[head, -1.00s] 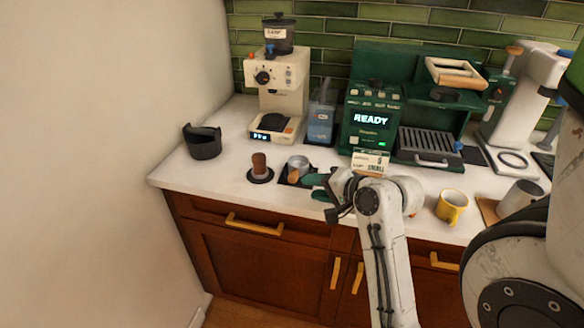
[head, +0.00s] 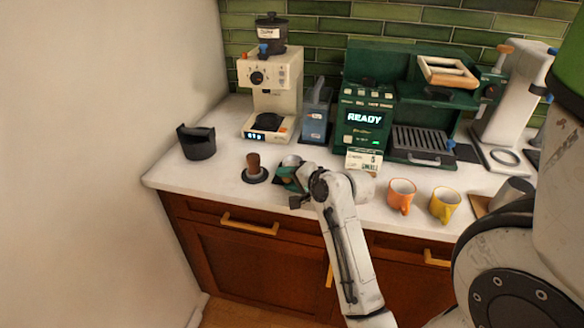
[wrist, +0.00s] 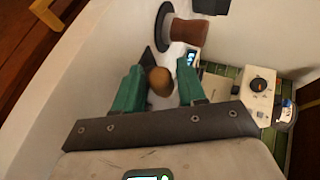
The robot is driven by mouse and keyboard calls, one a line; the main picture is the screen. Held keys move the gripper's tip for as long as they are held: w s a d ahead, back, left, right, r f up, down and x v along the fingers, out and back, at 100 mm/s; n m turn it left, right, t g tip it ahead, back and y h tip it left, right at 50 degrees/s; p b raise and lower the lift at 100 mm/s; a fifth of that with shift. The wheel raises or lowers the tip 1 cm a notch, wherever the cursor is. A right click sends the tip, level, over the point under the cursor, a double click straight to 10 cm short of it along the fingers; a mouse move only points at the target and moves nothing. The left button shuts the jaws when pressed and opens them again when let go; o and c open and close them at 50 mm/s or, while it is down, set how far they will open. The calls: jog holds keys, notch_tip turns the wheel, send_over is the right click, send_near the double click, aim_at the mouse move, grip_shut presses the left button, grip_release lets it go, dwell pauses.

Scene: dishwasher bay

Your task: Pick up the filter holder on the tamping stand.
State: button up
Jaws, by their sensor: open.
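The filter holder (head: 291,160) is on the tamping stand, beside the tamper; in the head view only its metal basket shows clearly, and my gripper hides the rest. In the wrist view its round wooden handle (wrist: 160,81) lies between my two green fingers. My gripper (head: 285,174) is open, with its fingers on either side of the handle; a gap shows on at least the right side. I cannot tell whether a finger touches it. A dark edge of the tamping stand (wrist: 148,60) shows beyond the fingers.
A brown-handled tamper (head: 253,165) stands close to the left. Behind are a cream grinder (head: 268,85), a blue-grey container (head: 315,118) and the green coffee machine (head: 365,120). A black bin (head: 197,143) is at left; orange (head: 401,195) and yellow (head: 445,205) cups are at right.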

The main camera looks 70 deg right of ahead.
jog(key=shift+w+d+f, duration=0.2)
jog(key=shift+w, duration=0.15)
grip_shut()
jog(key=shift+r, duration=0.15)
